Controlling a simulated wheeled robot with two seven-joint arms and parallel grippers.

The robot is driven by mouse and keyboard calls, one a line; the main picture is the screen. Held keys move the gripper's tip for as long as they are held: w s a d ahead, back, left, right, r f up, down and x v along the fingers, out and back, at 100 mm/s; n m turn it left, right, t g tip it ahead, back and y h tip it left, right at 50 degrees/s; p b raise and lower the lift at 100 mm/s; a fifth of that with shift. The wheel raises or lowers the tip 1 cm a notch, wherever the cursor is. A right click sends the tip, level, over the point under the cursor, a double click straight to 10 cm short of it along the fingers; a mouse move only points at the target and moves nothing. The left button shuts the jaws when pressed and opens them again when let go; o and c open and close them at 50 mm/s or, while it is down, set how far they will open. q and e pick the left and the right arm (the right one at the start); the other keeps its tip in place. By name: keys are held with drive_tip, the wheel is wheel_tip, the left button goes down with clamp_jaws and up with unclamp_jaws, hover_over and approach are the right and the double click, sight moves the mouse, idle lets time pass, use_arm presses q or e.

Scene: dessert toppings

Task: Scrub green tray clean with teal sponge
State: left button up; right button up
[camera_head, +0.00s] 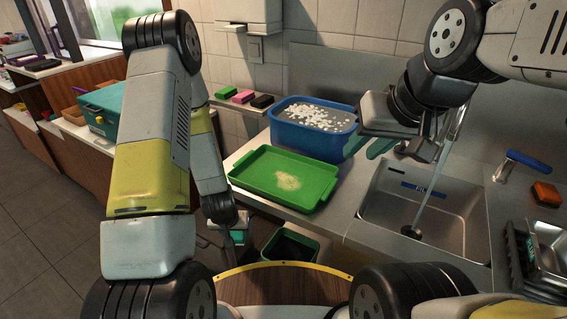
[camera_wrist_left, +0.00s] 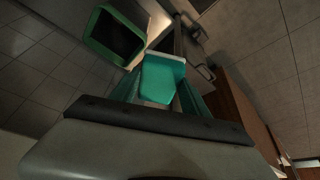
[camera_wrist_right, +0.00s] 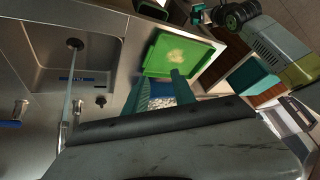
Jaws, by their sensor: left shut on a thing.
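The green tray (camera_head: 256,168) lies flat on the metal counter, with a pale yellowish patch of residue (camera_head: 287,181) on it. The tray also shows in the right wrist view (camera_wrist_right: 160,62). My left gripper (camera_head: 238,242) hangs low in front of the counter, below the tray. In the left wrist view it is shut on the teal sponge (camera_wrist_left: 160,80), which has a pale edge. The sponge is hard to make out in the head view. My right gripper (camera_head: 378,147) is by the blue tub; its teal fingers (camera_wrist_right: 163,90) stand apart with nothing seen between them.
A blue tub (camera_head: 313,139) with white bits floating in it stands behind the tray. The sink (camera_head: 390,215) with running tap is to the right. Green, pink and black sponges (camera_head: 243,97) sit on a ledge. A green-rimmed bin (camera_head: 290,240) stands below the counter. An orange sponge (camera_head: 546,194) is far right.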

drive_tip(key=shift+w, duration=0.2)
drive_tip(key=c, duration=0.4)
drive_tip(key=shift+w+d, duration=0.1)
drive_tip(key=shift+w, duration=0.25)
clamp_jaws()
drive_tip(key=w+d+f+g, duration=0.1)
drive_tip(key=w+f+g, duration=0.1)
drive_tip(key=w, duration=0.5)
drive_tip(key=w+d+f+g, duration=0.1)
drive_tip(key=w+f+g, duration=0.1)
drive_tip(key=w, duration=0.6)
drive_tip(key=w+f, duration=0.3)
drive_tip(key=f, duration=0.1)
drive_tip(key=w+d+f+g+h, duration=0.1)
drive_tip(key=w+f, duration=0.3)
drive_tip(key=w+f+g+h, duration=0.1)
drive_tip(key=w+f, duration=0.2)
drive_tip(key=f, duration=0.1)
drive_tip(key=shift+w+d+f+m, duration=0.1)
drive_tip(key=shift+w+d+m, duration=0.05)
drive_tip(key=shift+w+m, duration=0.15)
drive_tip(key=shift+w+f, duration=0.15)
drive_tip(key=shift+f, duration=1.35)
drive_tip(key=shift+w+f, duration=0.1)
drive_tip(key=shift+f, duration=1.4)
drive_tip(key=shift+f, duration=0.55)
